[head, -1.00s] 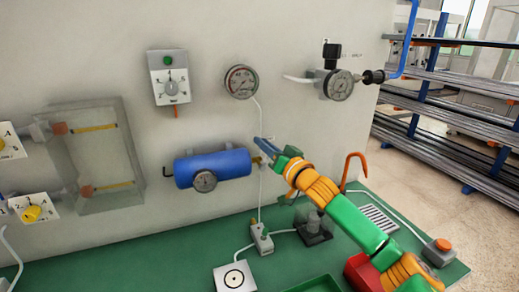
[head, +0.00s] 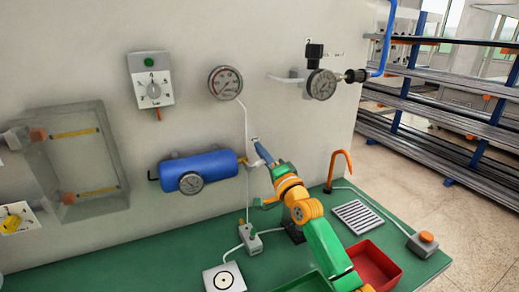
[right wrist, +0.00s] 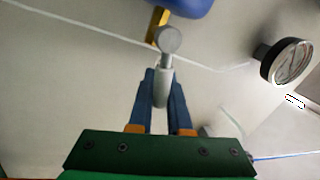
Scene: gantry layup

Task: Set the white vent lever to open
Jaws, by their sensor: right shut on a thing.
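The vent lever, a light grey-white rounded handle (right wrist: 162,88), sits between the blue fingers of my right gripper (right wrist: 162,98) in the right wrist view. The fingers are shut on it. Its round knob-like end (right wrist: 169,40) shows beyond the fingertips, beside a brass fitting (right wrist: 157,22) under the blue tank (right wrist: 185,6). In the head view my right gripper (head: 259,148) is just right of the blue tank (head: 215,168), at the brass fitting on its end. The lever is too small there to read its setting. My left gripper is not in view.
On the wall are a round gauge (head: 225,83), a grey switch box (head: 151,80) and a regulator gauge (head: 321,85). The green bench holds a white target plate (head: 223,278), a red tray (head: 374,266), an orange hook (head: 340,168) and a vent grille (head: 358,217).

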